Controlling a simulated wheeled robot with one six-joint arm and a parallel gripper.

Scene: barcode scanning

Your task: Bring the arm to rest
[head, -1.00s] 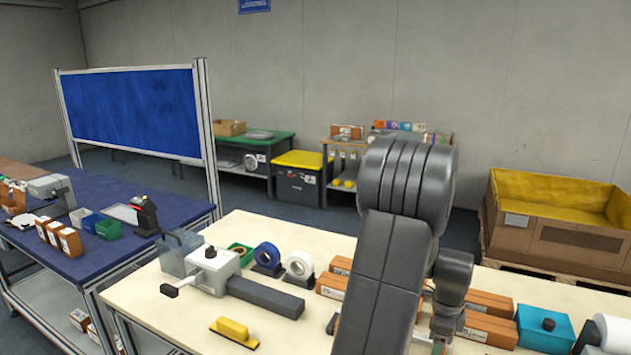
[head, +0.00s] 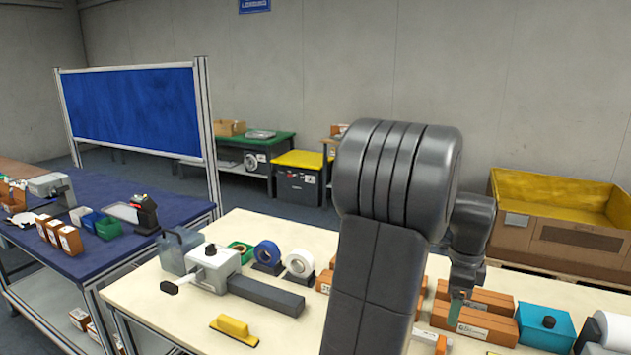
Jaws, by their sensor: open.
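My arm rises large in the right half of the head view and covers part of the cream table (head: 175,325). My gripper (head: 455,312) hangs at the end of the arm, just right of the thick arm link. Its tip shows small and points down in front of the orange-brown boxes (head: 475,322). The gap between its fingers is too small to make out, and nothing is seen held. Whether it touches a box cannot be told.
On the cream table stand a grey device (head: 215,268) with a dark bar, a yellow-handled tool (head: 234,328), blue tape (head: 268,255), white tape (head: 299,264) and a teal box (head: 545,326). A blue table (head: 90,258) stands left. A large yellow-lined crate (head: 550,215) is behind right.

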